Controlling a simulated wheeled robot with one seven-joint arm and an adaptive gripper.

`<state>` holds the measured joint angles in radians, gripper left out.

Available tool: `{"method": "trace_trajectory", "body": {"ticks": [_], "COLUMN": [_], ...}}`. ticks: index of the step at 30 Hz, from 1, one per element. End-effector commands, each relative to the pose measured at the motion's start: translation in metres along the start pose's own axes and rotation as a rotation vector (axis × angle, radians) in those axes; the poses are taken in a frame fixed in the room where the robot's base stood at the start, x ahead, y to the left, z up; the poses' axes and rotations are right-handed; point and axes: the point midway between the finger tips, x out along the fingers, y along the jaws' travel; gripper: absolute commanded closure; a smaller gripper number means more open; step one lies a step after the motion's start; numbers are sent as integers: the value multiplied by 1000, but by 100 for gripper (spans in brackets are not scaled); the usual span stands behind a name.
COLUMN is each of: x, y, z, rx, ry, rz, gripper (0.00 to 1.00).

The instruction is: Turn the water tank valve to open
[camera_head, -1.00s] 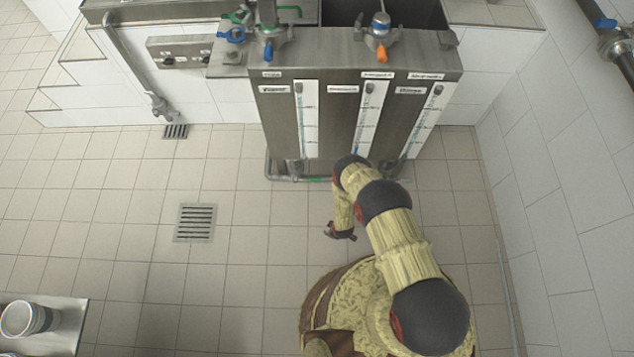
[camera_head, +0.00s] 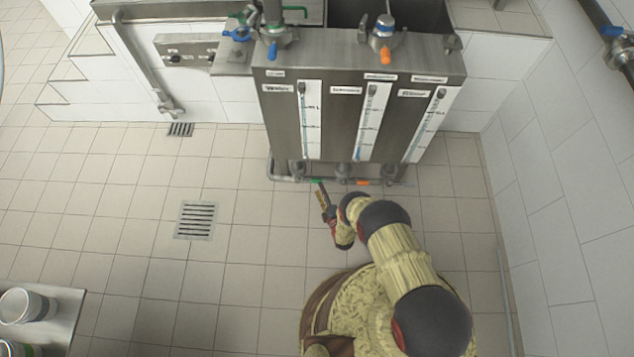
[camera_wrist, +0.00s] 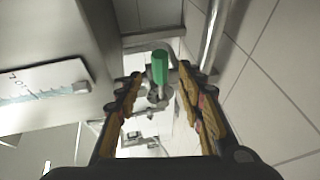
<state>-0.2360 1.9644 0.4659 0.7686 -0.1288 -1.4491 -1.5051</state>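The steel water tank (camera_head: 341,128) stands at the upper centre of the head view, with several level gauges on its front. A green valve handle (camera_head: 317,182) sits on the pipe along its base. In the wrist view this green handle (camera_wrist: 159,67) points toward me, on a metal valve. My gripper (camera_head: 321,194) is low in front of the tank, just short of the green handle. In the wrist view my gripper (camera_wrist: 159,78) is open, its fingers either side of the line to the handle. I cannot tell whether they touch it.
An orange handle (camera_head: 362,182) sits on the same base pipe, to the right. More valves, one with an orange handle (camera_head: 385,57), are on top of the tank. A white wall (camera_head: 560,170) stands at right. The tiled floor is free left of my arm.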

Motion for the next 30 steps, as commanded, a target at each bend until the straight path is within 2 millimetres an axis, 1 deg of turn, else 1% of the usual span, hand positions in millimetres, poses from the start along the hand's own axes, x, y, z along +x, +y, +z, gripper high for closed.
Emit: {"method": "trace_trajectory", "body": {"ticks": [1, 6, 12, 16, 23, 30], "x": [10, 36, 57, 62, 63, 63], "y": [-2, -2, -2, -2, -1, -1], "z": [0, 0, 0, 0, 0, 0], "rx": [0, 1, 2, 2, 3, 3], "ry": [1, 0, -1, -1, -1, -1], "rz": [2, 1, -1, -3, -3, -3], "gripper": [62, 62, 62, 62, 62, 75]}}
